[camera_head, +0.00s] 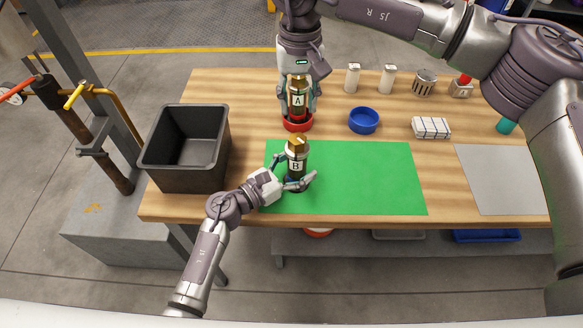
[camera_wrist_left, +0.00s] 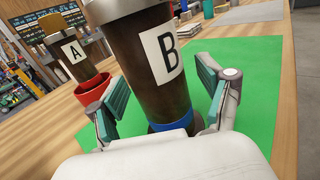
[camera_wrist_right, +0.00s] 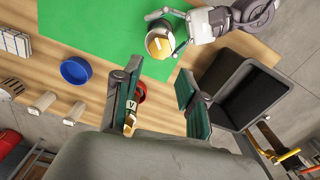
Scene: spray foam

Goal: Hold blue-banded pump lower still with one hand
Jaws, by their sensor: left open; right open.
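The blue-banded pump, a dark bottle labelled B (camera_head: 296,166), stands upright on the green mat (camera_head: 370,180). Its blue band (camera_wrist_left: 170,127) shows low on it in the left wrist view. My left gripper (camera_head: 297,183) is open, with a finger on each side of the bottle's lower part; in the left wrist view gaps show between the fingers and the bottle. A second dark bottle, labelled A (camera_head: 297,100), stands in a red ring or holder (camera_head: 297,125). My right gripper (camera_head: 299,90) is open above and around bottle A, partly hiding it.
A black bin (camera_head: 185,150) stands left of the mat. A blue bowl (camera_head: 364,121), white bottles (camera_head: 352,78), a striped white block (camera_head: 430,128) and a grey mat (camera_head: 500,180) lie to the right. The green mat is clear right of bottle B.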

